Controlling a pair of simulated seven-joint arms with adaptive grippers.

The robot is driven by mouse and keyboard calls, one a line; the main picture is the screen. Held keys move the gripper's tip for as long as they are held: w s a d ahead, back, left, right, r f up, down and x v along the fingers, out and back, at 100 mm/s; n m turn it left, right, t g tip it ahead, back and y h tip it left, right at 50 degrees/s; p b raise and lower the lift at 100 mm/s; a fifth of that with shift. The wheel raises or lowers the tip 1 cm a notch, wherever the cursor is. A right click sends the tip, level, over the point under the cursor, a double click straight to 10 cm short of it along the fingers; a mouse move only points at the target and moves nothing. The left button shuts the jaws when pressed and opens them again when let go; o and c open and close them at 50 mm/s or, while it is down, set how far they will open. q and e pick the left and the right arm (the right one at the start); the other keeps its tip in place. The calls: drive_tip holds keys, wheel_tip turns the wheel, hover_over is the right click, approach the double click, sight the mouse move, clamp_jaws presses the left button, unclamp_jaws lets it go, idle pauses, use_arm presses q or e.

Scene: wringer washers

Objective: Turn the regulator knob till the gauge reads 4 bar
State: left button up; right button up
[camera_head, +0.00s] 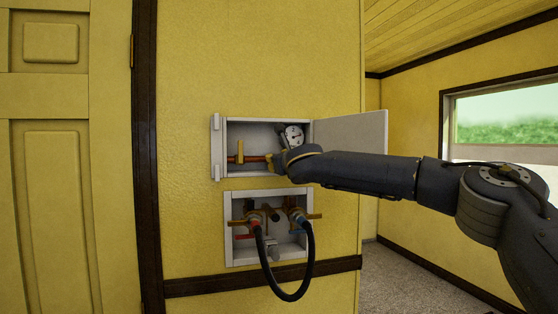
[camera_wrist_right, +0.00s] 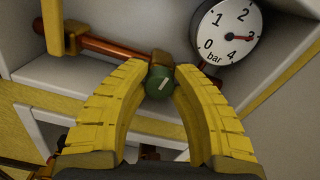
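The round white pressure gauge (camera_wrist_right: 226,50) is marked 0 to 4 bar, and its red needle points at about 3. It also shows in the head view (camera_head: 293,136), inside the upper wall box. The green regulator knob (camera_wrist_right: 160,84) with a pale line mark sits below left of the gauge on a copper pipe. My right gripper (camera_wrist_right: 162,74) has its yellow fingers on both sides of the knob, apparently touching it. In the head view the right gripper (camera_head: 277,162) reaches into the box and hides the knob. My left gripper is not in view.
The upper box (camera_head: 217,148) has its door (camera_head: 352,136) open to the right, above my right arm. A yellow lever valve (camera_head: 240,152) is on the pipe at the left. A lower box (camera_head: 229,229) holds taps and a looping black hose (camera_head: 290,297).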

clamp_jaws()
drive_tip(key=shift+r, duration=0.1)
drive_tip(key=shift+r, duration=0.25)
idle(0.3)
drive_tip(key=shift+d+m, duration=0.1)
drive_tip(key=shift+m, duration=0.3)
drive_tip(key=shift+d+m, duration=0.15)
drive_tip(key=shift+m, duration=2.85)
drive_tip(key=shift+w+d, duration=0.1)
drive_tip(key=o, duration=0.6)
unclamp_jaws()
drive_tip(key=shift+o, duration=0.5)
drive_tip(key=shift+f, duration=0.25)
